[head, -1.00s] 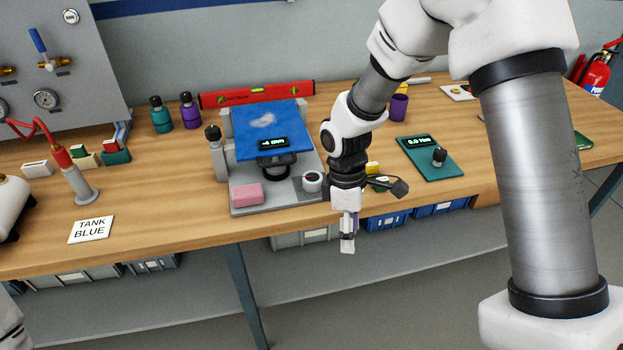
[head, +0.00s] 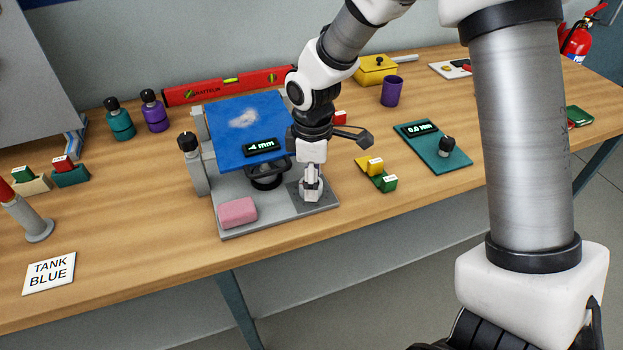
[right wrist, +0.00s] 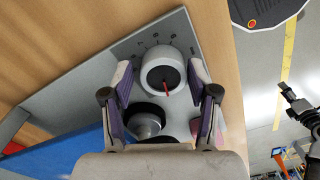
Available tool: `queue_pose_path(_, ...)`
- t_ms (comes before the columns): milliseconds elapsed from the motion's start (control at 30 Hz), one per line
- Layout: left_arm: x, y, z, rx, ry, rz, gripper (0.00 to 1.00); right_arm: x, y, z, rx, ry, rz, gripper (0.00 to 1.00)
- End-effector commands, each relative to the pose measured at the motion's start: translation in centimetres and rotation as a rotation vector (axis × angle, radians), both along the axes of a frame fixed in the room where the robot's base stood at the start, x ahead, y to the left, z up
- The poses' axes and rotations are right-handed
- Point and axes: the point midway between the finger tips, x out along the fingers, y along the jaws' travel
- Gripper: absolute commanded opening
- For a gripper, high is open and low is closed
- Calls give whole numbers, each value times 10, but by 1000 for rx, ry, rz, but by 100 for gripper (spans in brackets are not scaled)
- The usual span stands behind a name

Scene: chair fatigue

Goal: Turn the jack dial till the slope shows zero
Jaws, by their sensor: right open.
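The jack has a grey base (head: 265,216) and a tilted blue plate (head: 235,130). A small black display (head: 261,147) on the plate seems to read -4 mm. A round black jack part (head: 266,178) sits under the plate. The jack dial (right wrist: 160,72), white-grey with a dark centre and red pointer, stands on the base's front right corner beside scale marks. My left gripper is out of view.
A pink block (head: 237,212) lies on the base's front left. A post with a black knob (head: 192,165) stands left of the plate. A red level (head: 228,86) lies behind. Yellow and green blocks (head: 378,173) and a teal gauge pad (head: 433,147) are to the right.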

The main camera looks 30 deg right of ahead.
Motion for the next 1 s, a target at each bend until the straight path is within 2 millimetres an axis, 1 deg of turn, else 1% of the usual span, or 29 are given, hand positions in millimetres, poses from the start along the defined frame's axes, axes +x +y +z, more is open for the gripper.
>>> queue_pose_path(100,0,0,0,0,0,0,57,0,0,-5,1,1,0,59)
queue_pose_path(267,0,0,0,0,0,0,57,0,0,-5,0,0,0,59)
queue_pose_path(367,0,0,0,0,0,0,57,0,0,-5,0,0,0,28)
queue_pose_path(400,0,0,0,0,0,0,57,0,0,-5,0,0,0,14)
queue_pose_path(767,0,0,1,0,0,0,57,-1,0,-5,0,2,-8,14)
queue_pose_path(1000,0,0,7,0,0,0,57,-1,1,-4,0,4,-78,14)
